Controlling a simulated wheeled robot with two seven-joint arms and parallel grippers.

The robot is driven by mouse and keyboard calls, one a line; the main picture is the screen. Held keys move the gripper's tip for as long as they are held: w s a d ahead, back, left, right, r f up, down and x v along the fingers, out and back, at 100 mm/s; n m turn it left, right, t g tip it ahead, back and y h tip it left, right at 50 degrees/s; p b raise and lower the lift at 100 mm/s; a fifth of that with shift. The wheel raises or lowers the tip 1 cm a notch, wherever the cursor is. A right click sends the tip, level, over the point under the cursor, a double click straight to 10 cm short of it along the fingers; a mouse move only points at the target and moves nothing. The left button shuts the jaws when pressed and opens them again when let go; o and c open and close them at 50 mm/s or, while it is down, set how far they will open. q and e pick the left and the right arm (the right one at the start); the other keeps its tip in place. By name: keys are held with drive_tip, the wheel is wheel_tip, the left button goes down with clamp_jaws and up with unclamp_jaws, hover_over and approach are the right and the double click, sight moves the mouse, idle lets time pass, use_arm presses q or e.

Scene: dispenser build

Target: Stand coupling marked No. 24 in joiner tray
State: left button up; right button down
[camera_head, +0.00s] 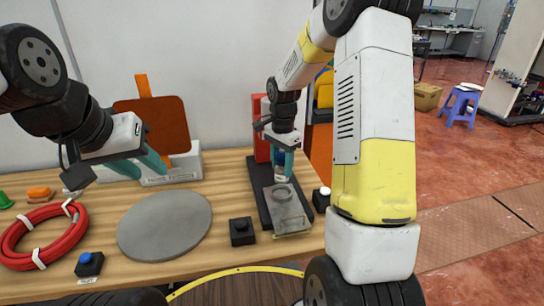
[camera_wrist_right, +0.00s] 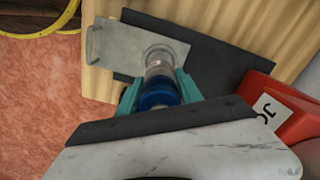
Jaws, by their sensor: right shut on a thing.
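My right gripper (camera_head: 283,160) has teal fingers shut on a coupling with a blue band and a silver end. The coupling also shows in the right wrist view (camera_wrist_right: 158,94). It is upright, silver end down, over the round opening of a grey metal slide plate (camera_head: 290,212); I cannot tell whether it touches. Its number is not visible. White trays (camera_head: 187,172) with labels too small to read stand at the back, partly behind my left gripper. I cannot tell which is the joiner tray. My left gripper (camera_head: 152,162) hangs in front of them, its jaw gap unclear.
The slide plate lies on a dark base (camera_head: 261,196) with a red upright (camera_head: 261,112) behind. A round grey disc (camera_head: 165,223), a black button box (camera_head: 242,231), a blue-button box (camera_head: 89,264) and a red hose coil (camera_head: 20,250) occupy the wooden table.

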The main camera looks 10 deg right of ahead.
sight(282, 152)
drive_tip(key=shift+f, duration=2.6)
drive_tip(key=shift+f, duration=0.6)
drive_tip(key=c, duration=1.1)
unclamp_jaws()
drive_tip(key=shift+o, duration=0.2)
drive_tip(key=shift+r, duration=5.5)
